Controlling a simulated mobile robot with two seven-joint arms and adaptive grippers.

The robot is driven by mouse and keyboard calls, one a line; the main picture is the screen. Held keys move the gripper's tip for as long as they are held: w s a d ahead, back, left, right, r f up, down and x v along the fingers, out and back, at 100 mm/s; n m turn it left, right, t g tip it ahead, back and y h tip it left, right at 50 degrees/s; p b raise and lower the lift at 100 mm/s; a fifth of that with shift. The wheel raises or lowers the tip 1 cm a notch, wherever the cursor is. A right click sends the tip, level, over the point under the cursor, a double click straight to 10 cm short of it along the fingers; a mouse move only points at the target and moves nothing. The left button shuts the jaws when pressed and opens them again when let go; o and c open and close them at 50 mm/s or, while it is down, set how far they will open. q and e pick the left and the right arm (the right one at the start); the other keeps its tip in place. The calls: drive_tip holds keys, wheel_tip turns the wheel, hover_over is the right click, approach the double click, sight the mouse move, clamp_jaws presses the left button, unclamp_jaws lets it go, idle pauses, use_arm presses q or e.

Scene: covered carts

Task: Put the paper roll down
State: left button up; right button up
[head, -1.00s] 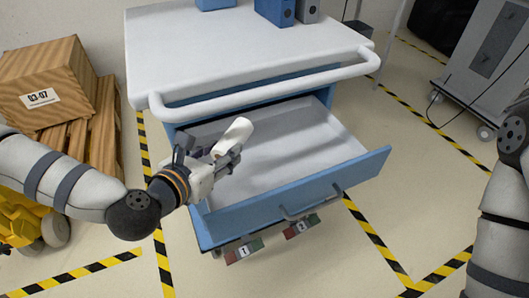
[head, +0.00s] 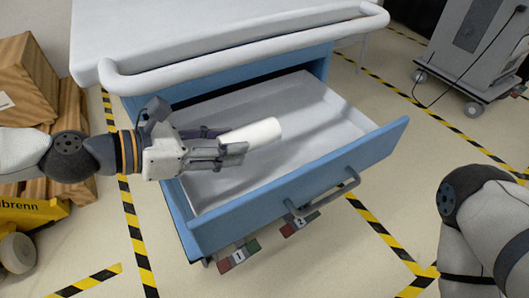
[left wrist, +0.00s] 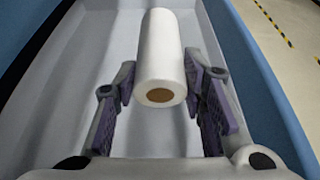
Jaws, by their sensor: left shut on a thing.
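The white paper roll (head: 252,133) is held over the open drawer (head: 345,130) of the blue cart. My left gripper (head: 232,150) comes in from the left and is shut on the roll near one end. In the left wrist view the roll (left wrist: 161,50) points away from me, its brown core facing the camera, between the two fingers (left wrist: 160,90). The drawer floor lies below it and looks empty. How high the roll is above the floor is hard to tell. My right gripper is out of view; only part of the right arm shows at the lower right.
The cart's white top with its rail (head: 245,45) stands behind the drawer. The drawer's blue front with a grey handle (head: 325,195) faces the open floor. Wooden boxes (head: 30,85) stand at the left, a grey cabinet (head: 470,45) at the far right.

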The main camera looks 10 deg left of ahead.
sight(264, 135)
use_arm(q)
drive_tip(key=w+d, duration=0.1)
drive_tip(key=d, duration=0.1)
drive_tip(key=w+d, duration=0.3)
drive_tip(key=d, duration=0.1)
drive_tip(key=shift+w+d, duration=0.4)
drive_tip(key=shift+s+a+f, duration=0.1)
drive_tip(key=shift+f, duration=0.8)
wheel_tip(264, 135, down, 5)
drive_tip(key=shift+a+f+b, duration=0.1)
drive_tip(key=shift+b, duration=0.55)
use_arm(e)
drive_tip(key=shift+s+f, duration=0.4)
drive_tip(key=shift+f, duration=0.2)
use_arm(q)
drive_tip(key=shift+f, duration=0.15)
drive_tip(key=o, duration=1.2)
drive_tip(key=shift+o, duration=0.4)
drive_tip(key=shift+r, duration=0.2)
